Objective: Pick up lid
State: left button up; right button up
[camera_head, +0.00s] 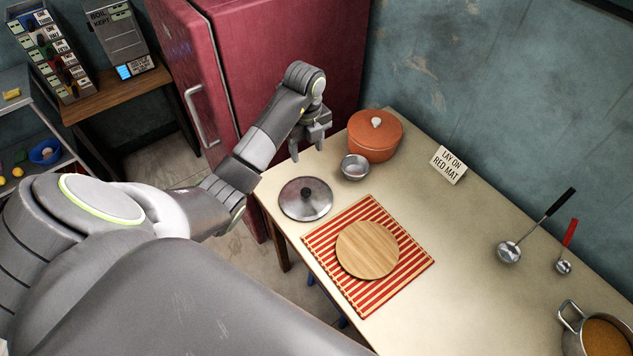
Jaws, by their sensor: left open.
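A round grey metal lid (317,206) with a dark knob lies on the table's left end, beside a red-striped mat. An orange pot (374,146) with its own orange lid (383,125) and a pale knob stands at the back left of the table. My left gripper (307,152) is open and empty, fingers pointing down. In the picture it is above the grey lid and left of the orange pot, apart from both lids. My right gripper is not in view.
A small metal bowl (355,168) stands between the grey lid and the orange pot. A round wooden board (367,250) lies on the striped mat (398,284). A sign (448,165), two ladles (509,252) and a filled metal pot (574,342) are further right. The red fridge (290,40) stands behind my arm.

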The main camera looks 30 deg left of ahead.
pick_arm(q)
jog(key=f+b, duration=0.1)
jog(key=b, duration=1.1)
send_over(306, 191)
jog(key=f, duration=1.1)
jog(key=shift+w+d+f, duration=0.1)
jog(key=shift+w+d, duration=0.05)
jog(key=shift+d, duration=0.05)
jog(key=shift+s+a+f+p, duration=0.1)
jog(key=shift+f+p, duration=0.1)
jog(key=shift+f, duration=1.1)
jog(key=shift+s+a+f+p, duration=0.1)
jog(key=shift+f+p, duration=0.05)
jog(key=shift+f, duration=1.15)
jog(key=c, duration=1.1)
jog(key=shift+r, duration=0.1)
notch_tip(306, 191, up, 5)
jog(key=shift+r+b, duration=0.1)
jog(key=shift+b, duration=0.2)
notch_tip(306, 191, up, 3)
jog(key=p, duration=0.3)
jog(key=shift+r+p, duration=0.9)
jog(key=shift+p, duration=0.1)
